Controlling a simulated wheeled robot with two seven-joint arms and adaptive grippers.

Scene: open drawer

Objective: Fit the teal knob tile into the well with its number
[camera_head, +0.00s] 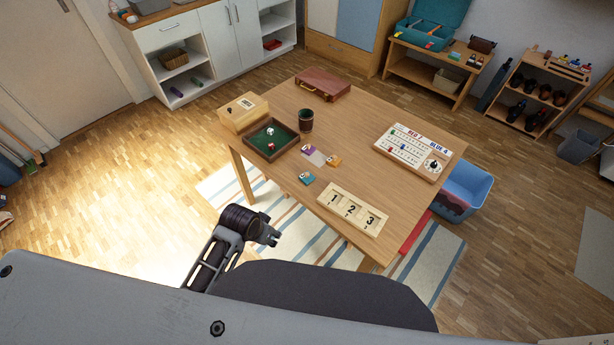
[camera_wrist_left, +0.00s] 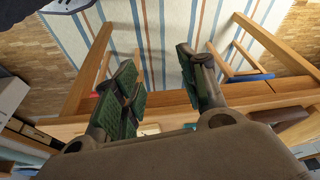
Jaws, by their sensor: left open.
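The teal knob tile (camera_head: 306,178) lies flat on the wooden table near its front left edge. The wooden board (camera_head: 353,210) with wells numbered 1, 2 and 3 lies to its right at the table's front edge. The number on the teal tile is too small to read. My left gripper (camera_head: 272,237) is off the table's near side, left of the board and apart from the tile. In the left wrist view my left gripper (camera_wrist_left: 165,85) is open, with nothing between its fingers. My right gripper is not in view.
A purple tile (camera_head: 308,149) and an orange tile (camera_head: 333,161) lie behind the teal one. A green dice tray (camera_head: 271,141), a dark cup (camera_head: 306,120), a wooden box (camera_head: 244,112), a brown case (camera_head: 322,84) and a scoreboard (camera_head: 412,151) also stand on the table (camera_head: 366,122).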

